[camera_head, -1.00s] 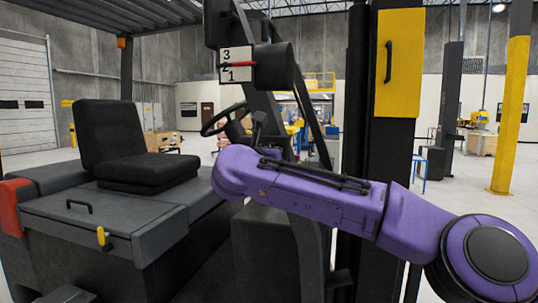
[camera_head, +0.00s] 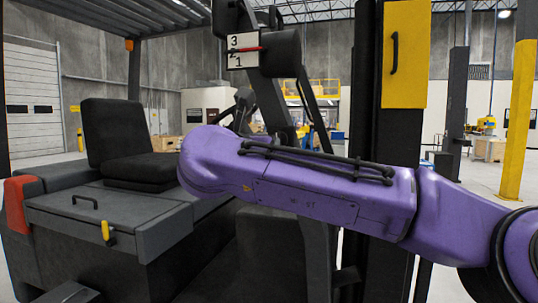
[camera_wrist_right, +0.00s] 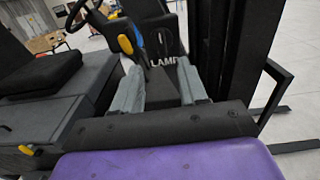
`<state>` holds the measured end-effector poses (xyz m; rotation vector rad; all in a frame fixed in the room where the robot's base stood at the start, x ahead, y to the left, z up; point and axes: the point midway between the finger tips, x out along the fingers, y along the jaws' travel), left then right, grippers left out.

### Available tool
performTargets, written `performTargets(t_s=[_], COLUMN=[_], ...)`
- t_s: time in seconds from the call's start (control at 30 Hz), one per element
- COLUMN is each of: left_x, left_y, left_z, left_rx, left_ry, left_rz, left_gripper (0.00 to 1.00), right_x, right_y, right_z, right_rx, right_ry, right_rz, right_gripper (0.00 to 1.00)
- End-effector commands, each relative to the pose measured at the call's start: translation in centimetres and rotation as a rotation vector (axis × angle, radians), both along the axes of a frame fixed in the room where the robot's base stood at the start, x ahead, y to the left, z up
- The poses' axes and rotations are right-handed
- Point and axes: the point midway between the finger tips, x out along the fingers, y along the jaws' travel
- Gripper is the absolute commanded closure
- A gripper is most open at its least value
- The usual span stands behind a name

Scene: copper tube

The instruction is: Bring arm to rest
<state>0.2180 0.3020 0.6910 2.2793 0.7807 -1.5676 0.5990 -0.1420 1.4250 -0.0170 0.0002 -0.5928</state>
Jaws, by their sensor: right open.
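My purple right arm (camera_head: 310,190) reaches in from the right in the head view, its rounded end in front of the forklift's cab. Its gripper is hidden in that view. My left gripper is not in view. No copper tube can be made out.
The forklift's black seat (camera_head: 125,140) and grey side box (camera_head: 105,215) are at the left. A numbered plate with a red pointer (camera_head: 243,50) is above the arm. The dark mast (camera_head: 368,90) and a yellow panel (camera_head: 406,55) stand behind it. Open floor (camera_head: 480,185) lies at the right.

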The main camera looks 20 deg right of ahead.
Motion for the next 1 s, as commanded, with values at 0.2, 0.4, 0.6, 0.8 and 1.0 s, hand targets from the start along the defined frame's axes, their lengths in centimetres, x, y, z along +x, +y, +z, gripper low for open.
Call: performTargets(t_s=[0.2, 0.4, 0.6, 0.8, 1.0], left_x=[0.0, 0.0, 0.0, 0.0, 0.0], left_y=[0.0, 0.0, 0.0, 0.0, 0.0], left_z=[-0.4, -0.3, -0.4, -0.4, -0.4], left_rx=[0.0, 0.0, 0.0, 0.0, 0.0], left_ry=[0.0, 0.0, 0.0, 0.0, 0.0], left_rz=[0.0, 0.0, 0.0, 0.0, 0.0], left_gripper=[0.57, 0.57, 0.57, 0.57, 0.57], right_x=[-0.9, -0.8, 1.1, 4.0, 1.5], right_y=[0.6, 0.6, 4.6, 6.2, 4.2], right_z=[0.0, 0.1, -4.3, -21.5, -39.6], right_rx=[-0.001, -0.007, -0.628, -1.256, -1.702], right_ry=[0.001, 0.004, 0.172, 0.474, 0.757], right_rz=[-0.001, 0.0, 0.115, 0.258, 0.493], right_gripper=[0.57, 0.57, 0.57, 0.57, 0.57])
